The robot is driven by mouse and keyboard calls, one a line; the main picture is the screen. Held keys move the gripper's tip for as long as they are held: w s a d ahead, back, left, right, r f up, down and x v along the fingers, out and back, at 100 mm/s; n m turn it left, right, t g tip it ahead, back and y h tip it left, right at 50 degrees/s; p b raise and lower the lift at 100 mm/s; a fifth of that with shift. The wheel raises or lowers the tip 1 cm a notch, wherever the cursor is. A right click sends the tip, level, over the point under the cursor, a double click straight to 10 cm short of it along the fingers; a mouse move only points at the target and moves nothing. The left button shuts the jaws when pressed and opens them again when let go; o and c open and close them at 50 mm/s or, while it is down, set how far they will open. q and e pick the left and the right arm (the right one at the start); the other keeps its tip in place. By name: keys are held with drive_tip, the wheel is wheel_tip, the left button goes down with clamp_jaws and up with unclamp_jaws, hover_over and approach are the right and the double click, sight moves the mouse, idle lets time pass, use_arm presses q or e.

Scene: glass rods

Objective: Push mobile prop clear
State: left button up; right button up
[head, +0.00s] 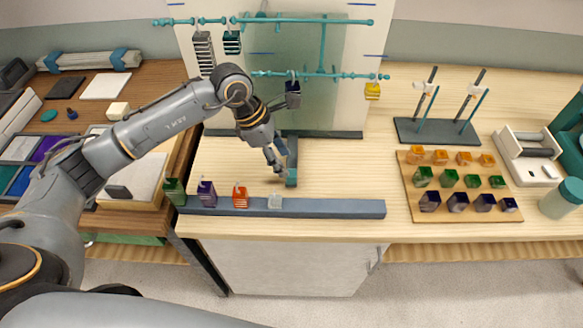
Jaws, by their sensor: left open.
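A dark grey-blue bar with a teal end, which looks like the prop (291,162), lies on the pale worktop and runs front to back below the hanging frame. My left gripper (280,163) is low over the worktop, just left of this bar; its fingers are small and partly overlap, and I cannot tell if they touch it. It holds nothing that I can see. The mobile (322,45) is a frame of teal rods in front of a greenish glass panel (285,85). My right gripper does not show.
A long blue-grey rail (330,208) along the front edge carries several coloured blocks. A wooden board (410,200) with glass cubes and a dark stand (440,132) are at right. The worktop right of the prop is clear.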

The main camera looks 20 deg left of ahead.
sight(291, 172)
use_arm(q)
drive_tip(key=p+x, duration=0.1)
drive_tip(key=x, duration=0.5)
drive_tip(key=shift+d+f, duration=0.15)
drive_tip(key=shift+c, duration=0.2)
clamp_jaws()
